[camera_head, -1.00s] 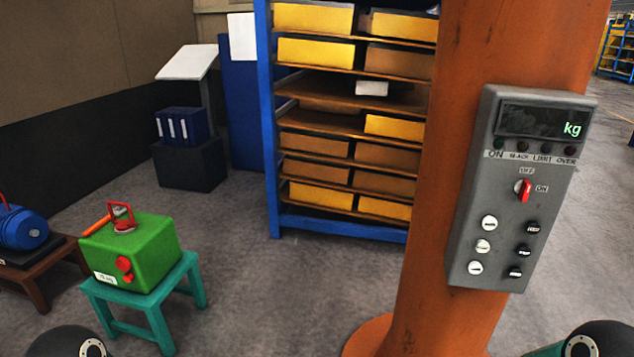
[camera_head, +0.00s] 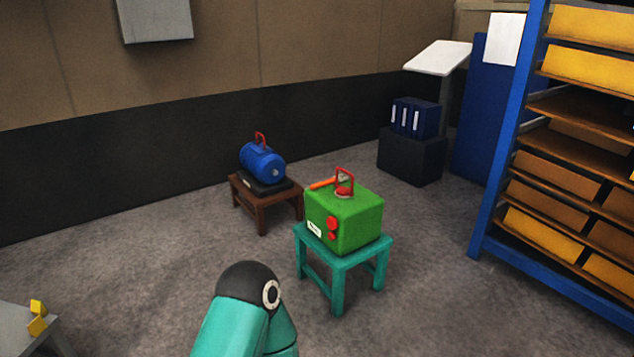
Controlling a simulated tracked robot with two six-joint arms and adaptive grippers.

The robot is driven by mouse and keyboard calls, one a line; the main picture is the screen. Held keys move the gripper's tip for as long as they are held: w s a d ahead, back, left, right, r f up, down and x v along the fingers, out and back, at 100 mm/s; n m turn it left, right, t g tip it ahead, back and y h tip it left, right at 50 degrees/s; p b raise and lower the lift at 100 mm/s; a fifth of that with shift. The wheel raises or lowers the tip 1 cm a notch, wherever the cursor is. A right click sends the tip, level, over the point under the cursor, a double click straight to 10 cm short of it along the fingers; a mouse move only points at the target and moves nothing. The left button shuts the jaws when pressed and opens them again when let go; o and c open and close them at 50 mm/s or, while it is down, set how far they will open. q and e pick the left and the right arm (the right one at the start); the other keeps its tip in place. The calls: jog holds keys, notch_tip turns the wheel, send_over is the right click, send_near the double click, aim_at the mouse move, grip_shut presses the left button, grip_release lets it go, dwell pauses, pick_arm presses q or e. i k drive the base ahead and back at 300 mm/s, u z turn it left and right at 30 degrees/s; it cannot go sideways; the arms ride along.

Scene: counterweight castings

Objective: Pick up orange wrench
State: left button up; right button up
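An orange stick-like thing (camera_head: 322,184), which looks like the orange wrench, lies on top of a green box-shaped casting (camera_head: 352,222), beside its red lifting handle (camera_head: 345,183). Part of it is hidden behind the handle. The green casting sits on a teal stool (camera_head: 339,262). One of my teal arm links with a black joint shows at the bottom of the head view, in front of the stool. Neither gripper shows in this view.
A blue cylindrical casting (camera_head: 262,162) stands on a brown stool (camera_head: 262,212) behind and left. A blue shelf rack (camera_head: 508,135) with yellow bins is at right. A grey table (camera_head: 30,335) with yellow pieces is at lower left. Floor (camera_head: 140,240) left of the stools is clear.

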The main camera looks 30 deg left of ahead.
aim_at(314, 186)
jog(key=z, duration=1.6)
jog(key=i, duration=0.05)
jog(key=u, duration=2.55)
